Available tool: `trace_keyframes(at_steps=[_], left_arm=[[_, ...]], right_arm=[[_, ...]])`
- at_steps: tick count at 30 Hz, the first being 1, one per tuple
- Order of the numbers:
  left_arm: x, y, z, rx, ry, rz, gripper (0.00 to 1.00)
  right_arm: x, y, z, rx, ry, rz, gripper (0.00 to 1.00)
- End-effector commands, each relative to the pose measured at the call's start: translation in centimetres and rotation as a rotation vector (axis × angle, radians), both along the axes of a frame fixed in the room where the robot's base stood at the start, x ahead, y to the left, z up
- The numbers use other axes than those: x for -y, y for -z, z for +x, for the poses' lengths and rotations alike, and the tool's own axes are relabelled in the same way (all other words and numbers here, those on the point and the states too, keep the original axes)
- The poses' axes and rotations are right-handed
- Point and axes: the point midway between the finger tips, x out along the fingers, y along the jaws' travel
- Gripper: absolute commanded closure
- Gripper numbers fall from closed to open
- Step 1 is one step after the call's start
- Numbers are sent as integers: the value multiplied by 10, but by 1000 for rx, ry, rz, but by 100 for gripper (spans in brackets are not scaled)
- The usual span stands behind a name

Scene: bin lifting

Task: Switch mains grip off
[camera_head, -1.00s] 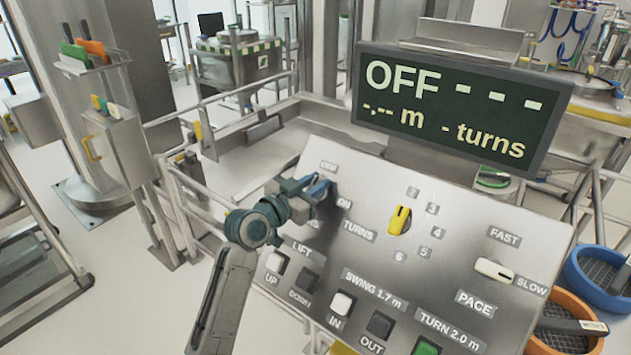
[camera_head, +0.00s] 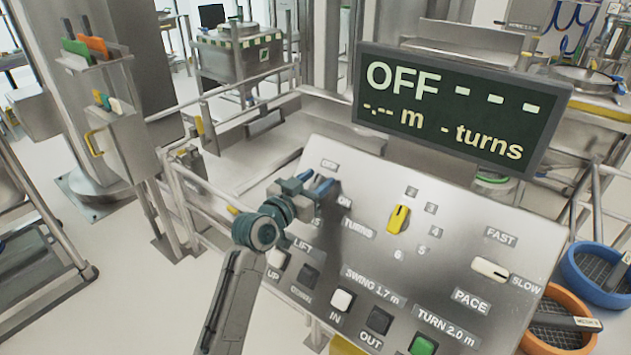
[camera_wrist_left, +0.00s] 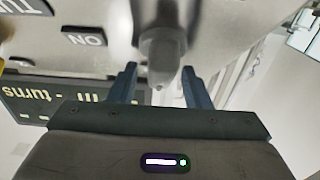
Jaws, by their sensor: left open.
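My left gripper (camera_head: 314,184) is over the upper left of the sloping control panel (camera_head: 450,250), between the OFF label (camera_head: 329,164) and the ON label (camera_head: 344,202). Its jaws are open. In the left wrist view a grey switch handle (camera_wrist_left: 161,48) hangs between the two blue fingertips (camera_wrist_left: 160,82), with a gap on each side. In the head view the gripper hides this switch. The dark display (camera_head: 460,105) reads OFF with dashes. My right gripper is in neither view.
A yellow turns knob (camera_head: 398,219) and a white pace switch (camera_head: 491,268) sit to the right on the panel. Lift, swing and turn buttons (camera_head: 342,300) line the lower edge. Rails stand at the left. Blue and orange baskets (camera_head: 562,305) are at the right.

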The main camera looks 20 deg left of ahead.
Motion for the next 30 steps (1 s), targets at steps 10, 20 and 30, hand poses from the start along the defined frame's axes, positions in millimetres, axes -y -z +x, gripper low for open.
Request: trace_keyframes(at_steps=[10, 20, 30], left_arm=[[-19, 5, -55, 0, 0, 6, 56], [-34, 3, -97, 1, 0, 2, 56], [-35, 1, -100, 0, 0, 0, 56]], right_arm=[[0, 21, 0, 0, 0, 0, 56], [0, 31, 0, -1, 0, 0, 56], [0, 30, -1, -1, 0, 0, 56]])
